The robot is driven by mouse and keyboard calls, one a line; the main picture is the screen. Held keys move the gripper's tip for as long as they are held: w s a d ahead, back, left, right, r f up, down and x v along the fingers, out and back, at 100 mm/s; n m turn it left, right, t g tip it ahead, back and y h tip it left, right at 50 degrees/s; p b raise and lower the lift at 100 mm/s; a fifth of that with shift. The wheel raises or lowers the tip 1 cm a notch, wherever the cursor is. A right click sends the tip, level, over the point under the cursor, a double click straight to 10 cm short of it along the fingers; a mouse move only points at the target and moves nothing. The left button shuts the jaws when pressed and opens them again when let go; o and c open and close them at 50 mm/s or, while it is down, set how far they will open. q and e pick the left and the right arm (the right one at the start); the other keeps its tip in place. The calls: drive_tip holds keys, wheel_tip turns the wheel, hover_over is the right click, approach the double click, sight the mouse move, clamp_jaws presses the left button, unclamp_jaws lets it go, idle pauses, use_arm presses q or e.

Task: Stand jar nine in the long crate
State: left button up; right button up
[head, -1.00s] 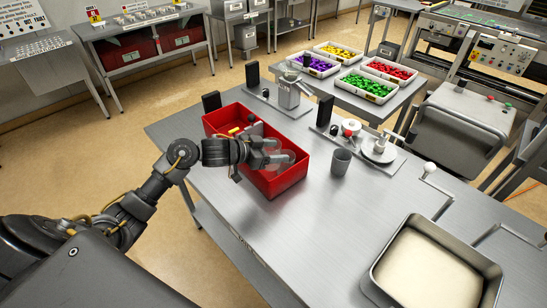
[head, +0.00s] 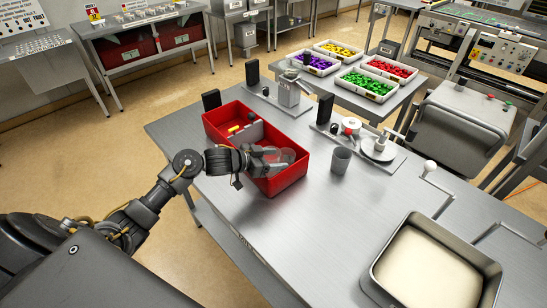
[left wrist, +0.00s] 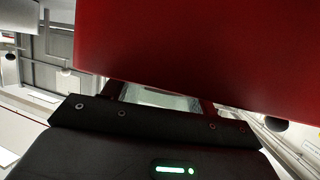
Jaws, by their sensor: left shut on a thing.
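The long crate (head: 284,180) is the red open box on the metal table in the head view. Its wall (left wrist: 200,45) fills the upper part of the left wrist view. My left gripper (head: 268,160) is at the crate's near end, shut on a clear glass jar (head: 287,156). The jar shows over the crate's near part; I cannot tell whether it touches the floor. In the left wrist view a strip of clear glass (left wrist: 160,98) shows between the fingers. No number is readable on the jar. My right gripper is not in view.
Inside the crate are a grey divider (head: 250,133) and a small yellow item (head: 234,129). A grey cup (head: 341,161) stands right of the crate, near a plate with fixtures (head: 379,150). A deep metal tray (head: 425,265) is at the front right. The table between is clear.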

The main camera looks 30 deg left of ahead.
use_arm(q)
drive_tip(key=o, duration=1)
drive_tip(key=shift+c, duration=0.2)
drive_tip(key=shift+r, duration=0.35)
drive_tip(key=shift+r+p, duration=0.35)
drive_tip(key=shift+r, duration=0.2)
drive_tip(key=b+v, duration=0.3)
drive_tip(key=v, duration=0.9)
drive_tip(key=shift+f, duration=0.15)
drive_tip(key=shift+s, duration=0.1)
